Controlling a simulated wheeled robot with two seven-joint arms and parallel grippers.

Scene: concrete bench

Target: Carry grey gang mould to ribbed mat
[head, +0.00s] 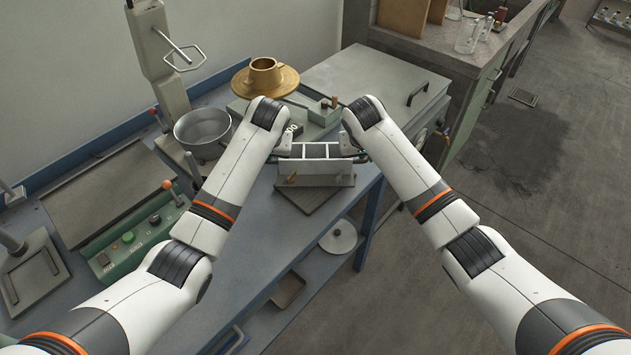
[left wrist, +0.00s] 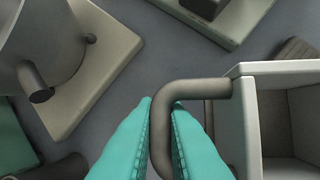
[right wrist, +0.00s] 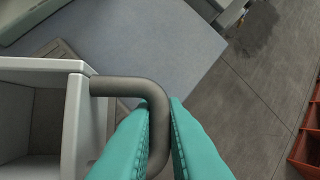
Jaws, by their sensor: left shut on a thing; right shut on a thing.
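The grey gang mould (head: 316,180) is a light grey open box with several compartments and a bent handle at each end. In the head view it is between my two grippers, in front of or over a dark flat mat (head: 312,206) on the blue bench; I cannot tell whether it touches the mat or whether the mat is ribbed. My left gripper (left wrist: 162,105) is shut on the mould's left handle (left wrist: 190,88). My right gripper (right wrist: 160,105) is shut on its right handle (right wrist: 130,88). The mould looks about level.
A metal pot (head: 202,130) stands to the left, and a brass cup on a plate (head: 264,78) at the back. A green control box (head: 132,245) is at the left. A white disc (head: 338,237) lies on the lower shelf. The bench's right edge is close to the mat.

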